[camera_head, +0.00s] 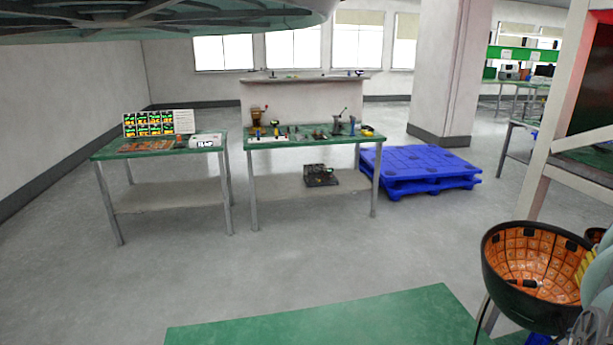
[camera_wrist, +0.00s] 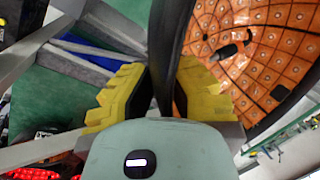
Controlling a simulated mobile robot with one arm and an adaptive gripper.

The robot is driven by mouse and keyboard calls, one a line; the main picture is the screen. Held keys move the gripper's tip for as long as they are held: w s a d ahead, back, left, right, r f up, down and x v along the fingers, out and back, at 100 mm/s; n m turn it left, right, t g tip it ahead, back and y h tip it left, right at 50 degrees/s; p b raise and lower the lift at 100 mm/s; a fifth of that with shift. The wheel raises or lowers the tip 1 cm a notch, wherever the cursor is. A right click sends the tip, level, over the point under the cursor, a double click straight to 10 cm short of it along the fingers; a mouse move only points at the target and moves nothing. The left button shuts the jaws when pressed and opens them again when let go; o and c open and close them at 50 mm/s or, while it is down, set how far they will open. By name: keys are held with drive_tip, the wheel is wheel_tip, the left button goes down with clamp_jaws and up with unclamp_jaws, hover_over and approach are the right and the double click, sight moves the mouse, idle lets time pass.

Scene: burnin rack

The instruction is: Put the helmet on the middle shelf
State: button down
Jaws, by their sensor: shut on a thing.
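The helmet (camera_head: 503,297) is a black bowl-like shell with an orange, dotted lining, at the lower right of the head view. Its open side faces up and toward the camera, showing a small dark fitting inside. In the wrist view the helmet (camera_wrist: 262,62) fills the upper right. My gripper (camera_wrist: 160,92) has yellow ribbed fingers on both sides of the helmet's black rim, shut on it. In the head view my gripper (camera_head: 587,264) is partly cut off at the right edge. I cannot pick out the middle shelf with certainty.
A pale frame post (camera_head: 553,110) stands at the right, close above the helmet. A green surface (camera_head: 340,320) lies in the foreground. Two workbenches (camera_head: 160,150) with tools stand farther back, beside blue pallets (camera_head: 420,165). The grey floor between is clear.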

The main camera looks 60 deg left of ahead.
drive_tip(key=d+r+m+t, duration=0.1)
drive_tip(key=d+r+m, duration=0.4)
drive_tip(key=r, duration=0.5)
drive_tip(key=shift+s+d, duration=0.4)
drive_tip(key=shift+d, duration=0.3)
drive_tip(key=a+p+v, duration=0.2)
drive_tip(key=p+v, duration=1)
drive_tip(key=a+r+p+v, duration=0.1)
drive_tip(key=a+p+v, duration=0.2)
drive_tip(key=p+v, duration=0.9)
drive_tip(key=a+p+v, duration=0.2)
drive_tip(key=p+v, duration=1)
drive_tip(key=p, duration=0.1)
drive_tip(key=shift+s+a+r, duration=0.2)
drive_tip(key=shift+s+r, duration=0.05)
drive_tip(key=shift+r, duration=0.35)
